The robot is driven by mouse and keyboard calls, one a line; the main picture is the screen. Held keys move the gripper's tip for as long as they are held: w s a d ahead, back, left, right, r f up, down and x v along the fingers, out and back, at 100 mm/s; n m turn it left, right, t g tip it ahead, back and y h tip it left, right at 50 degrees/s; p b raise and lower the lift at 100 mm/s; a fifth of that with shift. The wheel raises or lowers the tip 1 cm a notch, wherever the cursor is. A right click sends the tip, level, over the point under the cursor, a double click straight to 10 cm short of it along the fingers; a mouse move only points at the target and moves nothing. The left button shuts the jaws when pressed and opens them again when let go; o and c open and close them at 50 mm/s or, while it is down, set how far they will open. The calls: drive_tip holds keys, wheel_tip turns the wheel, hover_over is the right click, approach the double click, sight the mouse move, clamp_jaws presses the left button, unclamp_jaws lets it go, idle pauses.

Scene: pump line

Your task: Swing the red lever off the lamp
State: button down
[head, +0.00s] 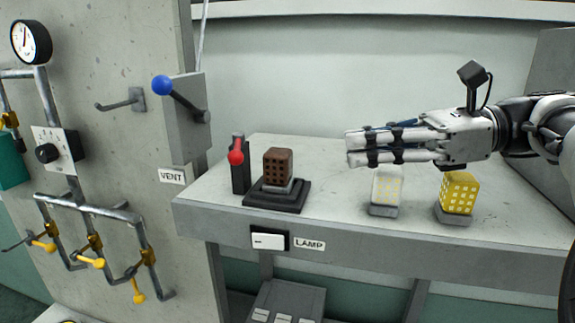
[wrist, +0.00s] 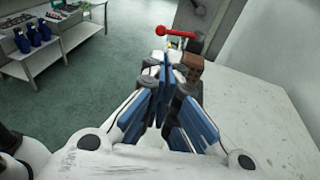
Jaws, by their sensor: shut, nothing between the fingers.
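The red lever (head: 236,153) has a red knob and stands at a black upright post on the bench, left of a brown perforated block (head: 277,165) on a black stepped base (head: 279,196). The red lever also shows in the wrist view (wrist: 178,33), beyond my fingers, with the brown block (wrist: 194,67) to its lower right. My gripper (head: 352,148) is shut and empty, above the bench to the right of the brown block and apart from it. Its fingertips show in the wrist view (wrist: 166,68). A LAMP label (head: 309,245) sits on the bench front beside a white switch (head: 268,241).
A pale perforated block (head: 387,187) and a yellow one (head: 458,192) stand on the bench (head: 340,215) below my gripper. A blue-knobbed lever (head: 163,86) sticks out from the wall panel above a VENT label (head: 172,176). Pipes with yellow-handled valves are at left.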

sight(266, 162)
drive_tip(key=b+x, duration=0.2)
drive_tip(key=x, duration=1.2)
drive_tip(key=shift+b, duration=0.3)
drive_tip(key=a+m+t, duration=0.1)
drive_tip(key=a+t, duration=0.1)
drive_tip(key=s+a+m+t+h+p, duration=0.1)
drive_tip(key=a+m+t, duration=0.1)
drive_tip(key=shift+d, duration=0.15)
